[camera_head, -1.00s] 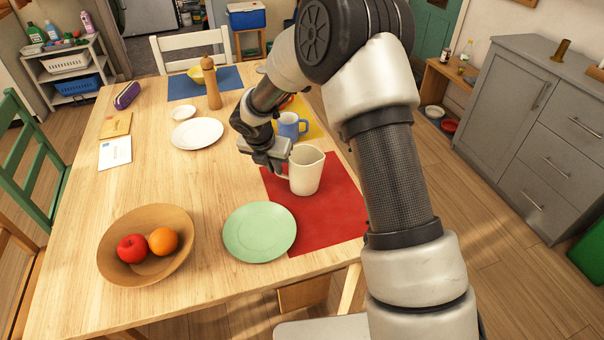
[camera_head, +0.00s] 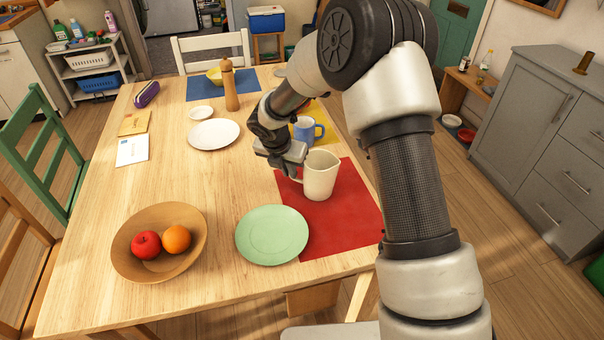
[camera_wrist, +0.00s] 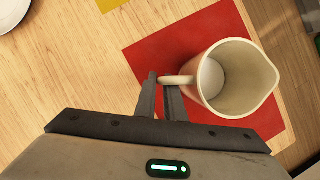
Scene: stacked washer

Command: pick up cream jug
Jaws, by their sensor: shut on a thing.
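The cream jug (camera_head: 320,177) is upright at the red placemat (camera_head: 340,214), with its handle toward the left. In the wrist view the jug (camera_wrist: 236,80) is seen from above, empty inside, its spout to the right. My gripper (camera_head: 290,171) is at the jug's left side. In the wrist view my gripper's fingers (camera_wrist: 164,88) are closed on the jug's handle (camera_wrist: 176,80). I cannot tell whether the jug's base touches the placemat.
A blue mug (camera_head: 304,131) stands just behind the jug. A green plate (camera_head: 272,236) lies in front-left, and a wooden bowl (camera_head: 190,215) with an apple and an orange is further left. A pepper mill (camera_head: 230,88) stands behind. The table's middle is clear.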

